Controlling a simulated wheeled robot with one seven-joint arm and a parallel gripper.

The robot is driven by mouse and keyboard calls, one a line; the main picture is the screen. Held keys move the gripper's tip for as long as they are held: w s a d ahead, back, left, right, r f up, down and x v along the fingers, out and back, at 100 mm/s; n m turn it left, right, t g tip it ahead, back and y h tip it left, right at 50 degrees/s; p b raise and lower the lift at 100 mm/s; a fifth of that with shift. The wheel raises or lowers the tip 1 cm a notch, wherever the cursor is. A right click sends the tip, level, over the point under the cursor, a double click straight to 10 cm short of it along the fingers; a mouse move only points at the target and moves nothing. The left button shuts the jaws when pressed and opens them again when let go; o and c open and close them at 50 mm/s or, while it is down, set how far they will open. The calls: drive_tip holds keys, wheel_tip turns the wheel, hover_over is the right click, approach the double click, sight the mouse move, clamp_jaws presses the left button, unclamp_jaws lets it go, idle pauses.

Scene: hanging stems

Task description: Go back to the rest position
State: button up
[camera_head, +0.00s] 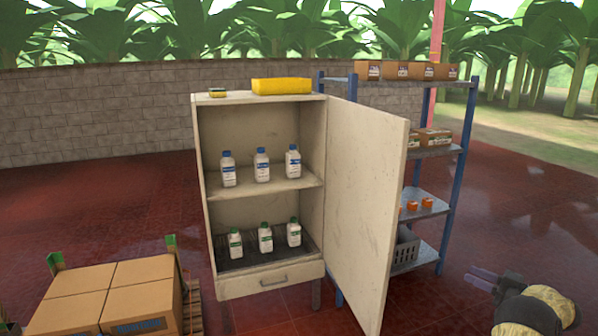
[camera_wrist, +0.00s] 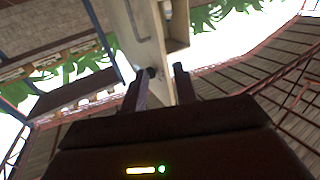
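My gripper (camera_head: 474,276) is at the lower right in the head view, right of the cabinet's open door (camera_head: 369,205) and apart from it. In the wrist view my gripper (camera_wrist: 165,72) shows two dark fingers spread apart with nothing held between them. A pale upright panel, apparently the cabinet door (camera_wrist: 140,35), shows beyond the fingers. The cream cabinet (camera_head: 262,107) stands open in the head view. Blue-capped bottles (camera_head: 262,166) stand on its upper shelf and green-capped bottles (camera_head: 265,239) on the lower one.
A blue-framed shelf rack (camera_head: 451,190) with boxes (camera_head: 402,70), orange items and a grey crate (camera_head: 405,249) stands behind the door. Cardboard boxes (camera_head: 110,292) are stacked at lower left. A yellow bin (camera_head: 282,86) sits on the cabinet. The red floor at right looks clear.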

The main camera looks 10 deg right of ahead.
drive_tip(key=w+a+r+m+t+h, duration=0.4)
drive_tip(key=w+r+h, duration=0.35)
drive_tip(key=w, duration=0.35)
drive_tip(key=w+a+r+m+g+h, duration=0.1)
drive_tip(key=a+r+m+g+h, duration=0.15)
drive_tip(key=a+m+h, duration=0.5)
drive_tip(key=s+a+f+n+g+y, duration=0.15)
drive_tip(key=s+a+f+g, duration=0.3)
drive_tip(key=s+a, duration=0.65)
drive_tip(key=s+a+f+n+g+y, duration=0.15)
drive_tip(key=s+a+f+g, duration=0.3)
drive_tip(key=s+a, duration=0.65)
drive_tip(key=s+a+f+n+g+y, duration=0.15)
drive_tip(key=s+a+f+g, duration=0.3)
drive_tip(key=s+a, duration=0.6)
wheel_tip(320, 180, up, 17)
drive_tip(key=p, duration=1.5)
drive_tip(key=shift+w+a+f+p, duration=0.2)
drive_tip(key=shift+w+a+p, duration=0.1)
drive_tip(key=shift+a+p, duration=0.05)
drive_tip(key=shift+w+d, duration=0.1)
drive_tip(key=shift+w, duration=0.05)
